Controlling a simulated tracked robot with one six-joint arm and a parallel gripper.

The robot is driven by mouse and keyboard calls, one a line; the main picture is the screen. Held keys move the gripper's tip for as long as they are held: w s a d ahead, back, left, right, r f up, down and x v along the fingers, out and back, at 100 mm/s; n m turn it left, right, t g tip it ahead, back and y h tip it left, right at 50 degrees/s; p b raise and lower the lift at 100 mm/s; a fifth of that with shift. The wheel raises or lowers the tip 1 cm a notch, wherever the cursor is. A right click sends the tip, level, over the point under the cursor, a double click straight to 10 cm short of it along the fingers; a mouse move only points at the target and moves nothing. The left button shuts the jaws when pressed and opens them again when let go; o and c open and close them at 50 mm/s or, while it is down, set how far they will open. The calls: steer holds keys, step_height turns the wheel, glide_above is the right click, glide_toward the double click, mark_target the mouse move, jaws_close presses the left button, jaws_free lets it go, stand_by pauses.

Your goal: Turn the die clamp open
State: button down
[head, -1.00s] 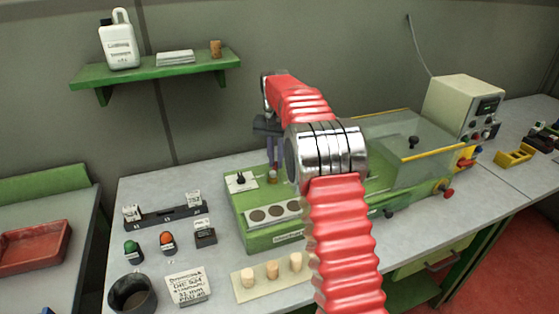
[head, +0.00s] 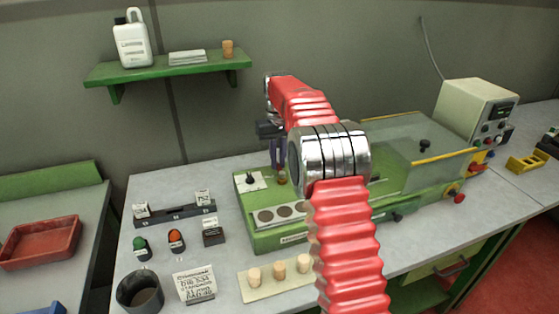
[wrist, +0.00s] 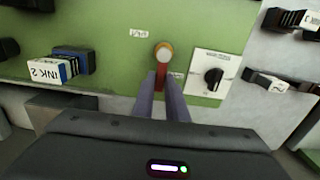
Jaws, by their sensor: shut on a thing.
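The die clamp appears to be a short red lever with a round tan-and-white knob (wrist: 163,52) on the green machine's top. My gripper (wrist: 164,92) points down at it in the wrist view, its two grey fingers shut on the red lever (wrist: 161,76) just below the knob. In the head view my gripper (head: 278,165) is at the machine's back left, with the lever's brownish end (head: 282,180) at the fingertips. Its small label cannot be read, and my arm hides part of the machine.
A black rotary knob (wrist: 213,78) on a white plate sits close beside the lever. A block marked INK 2 (wrist: 46,71) is on its other side. The green machine (head: 262,240) has round dies in front. Several cork stoppers (head: 279,269) stand on a strip before it.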

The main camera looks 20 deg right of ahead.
mark_target(278, 165)
steer(key=shift+a, duration=0.1)
steer(key=c, duration=1.8)
jaws_free()
steer(key=shift+o, duration=0.2)
steer(key=shift+r, duration=0.1)
step_height(278, 165, up, 14)
steer(key=shift+f, duration=0.25)
steer(key=shift+w, duration=0.1)
